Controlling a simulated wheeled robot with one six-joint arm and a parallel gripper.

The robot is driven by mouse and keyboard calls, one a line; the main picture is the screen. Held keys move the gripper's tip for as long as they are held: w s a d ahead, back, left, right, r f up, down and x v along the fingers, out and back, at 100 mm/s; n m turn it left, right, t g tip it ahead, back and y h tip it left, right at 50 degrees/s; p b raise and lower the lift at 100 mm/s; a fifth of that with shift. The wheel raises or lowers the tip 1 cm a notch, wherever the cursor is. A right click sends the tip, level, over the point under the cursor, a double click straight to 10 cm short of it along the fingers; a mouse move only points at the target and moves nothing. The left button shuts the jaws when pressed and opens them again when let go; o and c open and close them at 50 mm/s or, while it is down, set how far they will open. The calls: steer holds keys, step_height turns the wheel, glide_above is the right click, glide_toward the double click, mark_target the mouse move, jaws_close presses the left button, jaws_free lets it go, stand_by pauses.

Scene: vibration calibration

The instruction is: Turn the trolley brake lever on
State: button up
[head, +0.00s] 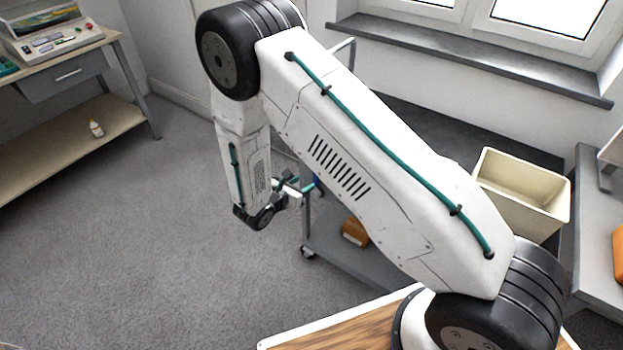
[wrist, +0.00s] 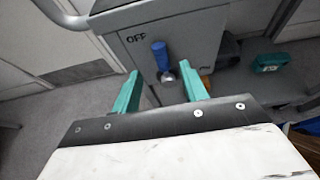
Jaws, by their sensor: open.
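The trolley (head: 372,272) stands behind my arm in the head view, which hides much of it. In the wrist view its grey end panel (wrist: 195,35) bears the word OFF. The brake lever (wrist: 159,54) has a blue grip pointing up from a metal pivot, leaning slightly left, beside that word. In the head view a small blue patch beside my gripper may be the lever. My gripper (wrist: 159,69) has green fingers and is open. In the wrist view the lever appears between the fingertips; contact cannot be told. In the head view my gripper (head: 292,188) is at the trolley's left end.
A trolley push handle (wrist: 60,17) curves at upper left. A cream bin (head: 524,213) stands at right, near a grey bench (head: 597,265). A workbench (head: 75,150) is at far left. Open carpet lies left.

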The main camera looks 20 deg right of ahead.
mark_target(315, 177)
steer(key=x, duration=0.6)
steer(key=shift+w+d+f, duration=0.1)
steer(key=shift+w+d, duration=0.05)
steer(key=shift+d, duration=0.15)
